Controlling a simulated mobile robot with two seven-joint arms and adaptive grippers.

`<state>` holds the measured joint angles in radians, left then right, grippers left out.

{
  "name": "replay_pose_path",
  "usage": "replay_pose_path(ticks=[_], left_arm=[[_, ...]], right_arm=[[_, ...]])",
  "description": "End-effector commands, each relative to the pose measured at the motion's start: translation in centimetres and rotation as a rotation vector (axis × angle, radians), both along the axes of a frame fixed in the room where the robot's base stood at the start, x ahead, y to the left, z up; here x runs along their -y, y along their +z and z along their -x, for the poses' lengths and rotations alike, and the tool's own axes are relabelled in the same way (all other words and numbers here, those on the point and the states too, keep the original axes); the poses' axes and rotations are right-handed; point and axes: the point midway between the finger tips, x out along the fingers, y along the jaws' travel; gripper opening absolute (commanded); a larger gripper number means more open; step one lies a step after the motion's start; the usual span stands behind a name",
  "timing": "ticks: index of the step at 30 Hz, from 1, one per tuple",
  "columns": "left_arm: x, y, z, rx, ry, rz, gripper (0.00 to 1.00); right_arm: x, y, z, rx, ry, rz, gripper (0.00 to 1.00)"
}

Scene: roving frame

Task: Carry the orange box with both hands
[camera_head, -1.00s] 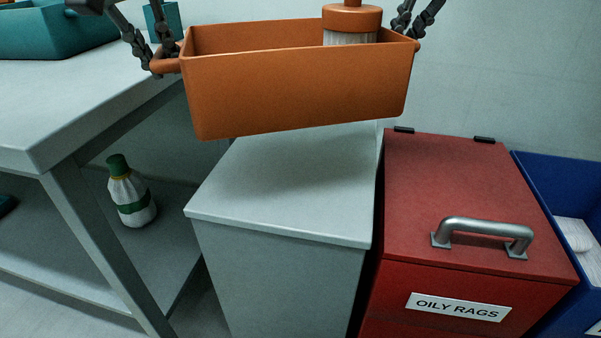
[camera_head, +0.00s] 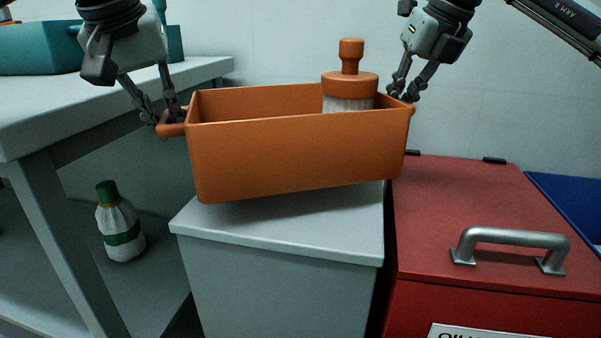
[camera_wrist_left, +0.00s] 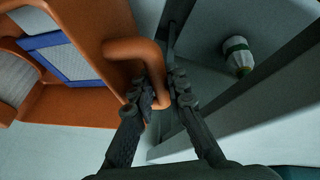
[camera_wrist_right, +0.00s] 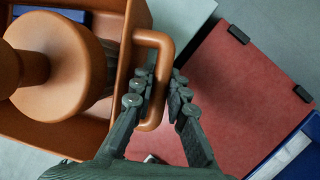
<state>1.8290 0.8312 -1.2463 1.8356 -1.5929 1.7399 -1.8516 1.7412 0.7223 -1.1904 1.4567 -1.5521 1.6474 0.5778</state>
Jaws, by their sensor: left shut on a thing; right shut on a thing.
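The orange box (camera_head: 290,155) is an open bin with a loop handle at each end. It hangs between my grippers in the head view, over the grey cabinet top, tilted slightly with its left end lower. My left gripper (camera_head: 166,112) is shut on the left handle, which also shows in the left wrist view (camera_wrist_left: 140,50). My right gripper (camera_head: 405,95) is shut on the right handle, seen in the right wrist view (camera_wrist_right: 160,55). An orange-capped container with a ribbed pale body (camera_head: 349,88) stands inside the box. A blue-edged flat item (camera_wrist_left: 62,52) lies in it too.
The grey cabinet (camera_head: 290,232) is below the box; whether they touch is unclear. A red bin with a metal handle (camera_head: 480,220) stands to the right, a blue bin (camera_head: 570,205) beyond it. A workbench (camera_head: 80,105) is left, with a green-capped bottle (camera_head: 119,225) on its lower shelf.

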Motion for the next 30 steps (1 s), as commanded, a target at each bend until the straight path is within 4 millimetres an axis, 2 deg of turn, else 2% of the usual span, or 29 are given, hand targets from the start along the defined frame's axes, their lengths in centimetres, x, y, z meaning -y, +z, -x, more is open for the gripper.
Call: replay_pose_path(ticks=[8, 26, 27, 30], left_arm=[[-0.1, -1.0, 0.0, 0.002, 0.002, 0.000, 0.00], [-0.1, -4.8, 0.0, 0.002, 0.002, 0.000, 0.00], [-0.1, -4.8, 0.0, -0.001, 0.002, -0.001, 0.16], [-0.1, -4.7, 0.0, -0.002, 0.001, -0.001, 0.29]], right_arm=[[0.1, -1.0, -0.1, 0.003, -0.003, -0.001, 0.00], [0.1, -4.8, 0.0, 0.003, -0.003, -0.001, 0.00], [0.1, -4.7, 0.0, 0.001, -0.003, 0.001, 0.16], [0.1, -4.7, 0.0, 0.000, -0.003, 0.001, 0.29]])
